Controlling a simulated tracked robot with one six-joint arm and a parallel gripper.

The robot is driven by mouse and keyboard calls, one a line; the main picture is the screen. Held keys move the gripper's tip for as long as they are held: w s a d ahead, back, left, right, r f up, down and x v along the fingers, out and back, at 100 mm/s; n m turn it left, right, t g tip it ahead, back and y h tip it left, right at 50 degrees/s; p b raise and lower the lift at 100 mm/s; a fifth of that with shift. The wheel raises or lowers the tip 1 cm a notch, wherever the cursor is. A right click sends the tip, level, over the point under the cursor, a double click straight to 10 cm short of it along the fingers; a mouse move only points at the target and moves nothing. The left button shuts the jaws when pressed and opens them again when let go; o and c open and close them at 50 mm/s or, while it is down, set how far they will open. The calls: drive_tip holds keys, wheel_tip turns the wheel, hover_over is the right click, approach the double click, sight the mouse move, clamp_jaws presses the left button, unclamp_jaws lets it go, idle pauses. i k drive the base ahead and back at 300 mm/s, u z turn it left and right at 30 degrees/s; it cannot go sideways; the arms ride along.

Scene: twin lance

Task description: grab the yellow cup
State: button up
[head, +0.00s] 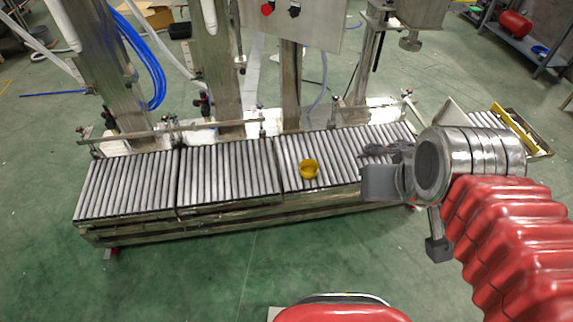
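The yellow cup (309,169) stands on the roller conveyor (229,174), on its right-hand section near the middle of the rollers. Its open top faces up. My gripper (372,168) is to the right of the cup, with a clear gap between them, and appears over the right end of the rollers. It points left toward the cup's side. The fingers are small and dark in this view, and I cannot tell how far apart they are. I see nothing held in it.
Metal posts and a guide rail (170,131) run along the conveyor's back edge. A steel control panel (293,20) with a red button hangs above. Blue hoses (152,62) hang at the left. The rollers left of the cup are bare, and green floor lies open in front.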

sight(308, 167)
drive_tip(key=u, duration=0.35)
drive_tip(key=i, duration=0.6)
drive_tip(key=u, duration=0.75)
drive_tip(key=i, duration=0.6)
drive_tip(key=u, duration=0.3)
